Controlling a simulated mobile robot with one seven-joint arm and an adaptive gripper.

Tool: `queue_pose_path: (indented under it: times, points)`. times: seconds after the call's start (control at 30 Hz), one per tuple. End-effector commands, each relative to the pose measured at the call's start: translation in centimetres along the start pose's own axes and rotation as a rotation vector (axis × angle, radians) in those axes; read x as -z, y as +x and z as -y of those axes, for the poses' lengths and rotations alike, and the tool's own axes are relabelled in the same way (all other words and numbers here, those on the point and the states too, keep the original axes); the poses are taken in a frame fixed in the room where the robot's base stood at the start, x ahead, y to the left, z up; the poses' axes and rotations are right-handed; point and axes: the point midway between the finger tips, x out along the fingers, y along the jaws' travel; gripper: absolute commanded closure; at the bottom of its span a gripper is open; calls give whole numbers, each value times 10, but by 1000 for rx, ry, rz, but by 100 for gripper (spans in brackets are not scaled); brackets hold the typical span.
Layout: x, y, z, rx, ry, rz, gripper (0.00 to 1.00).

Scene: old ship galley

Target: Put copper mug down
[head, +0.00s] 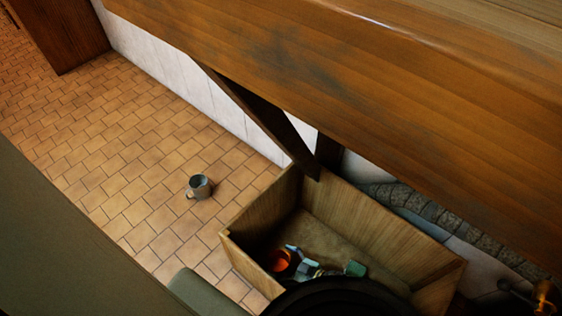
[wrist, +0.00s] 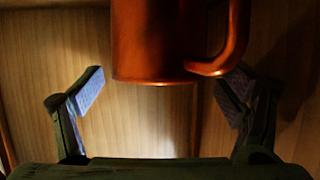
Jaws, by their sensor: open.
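The copper mug (head: 281,260) is inside an open wooden box (head: 408,233), toward its left end in the head view. In the wrist view the copper mug (wrist: 158,40) fills the top middle, with its handle on the right. My gripper (wrist: 160,88) is open, with one finger to each side of the mug's near edge. A gap shows between the left finger and the mug; the right finger is close to the handle, and I cannot tell if they touch. In the head view my dark wrist hides the box's near part. I cannot tell whether the mug rests on the box's bottom.
A grey metal mug (head: 199,187) stands on the tiled floor (head: 120,150) left of the box. A small green thing (head: 356,268) is in the box. A thick wooden beam or tabletop (head: 400,80) crosses above the box. The floor on the left is mostly clear.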

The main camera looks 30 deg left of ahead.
Motion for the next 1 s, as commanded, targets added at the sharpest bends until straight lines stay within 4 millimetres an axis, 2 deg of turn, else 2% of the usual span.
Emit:
queue_pose_path:
  times: [0.13,0.23,0.5,0.7,0.83,1.0]
  points:
    - [6,-3,0,0,0,0,13]
    - [18,-7,0,0,0,0,13]
    - [13,-70,-1,-2,1,3,13]
    - [12,-106,0,-1,1,1,13]
    - [12,-120,0,0,0,1,13]
    - [11,-125,0,1,0,0,13]
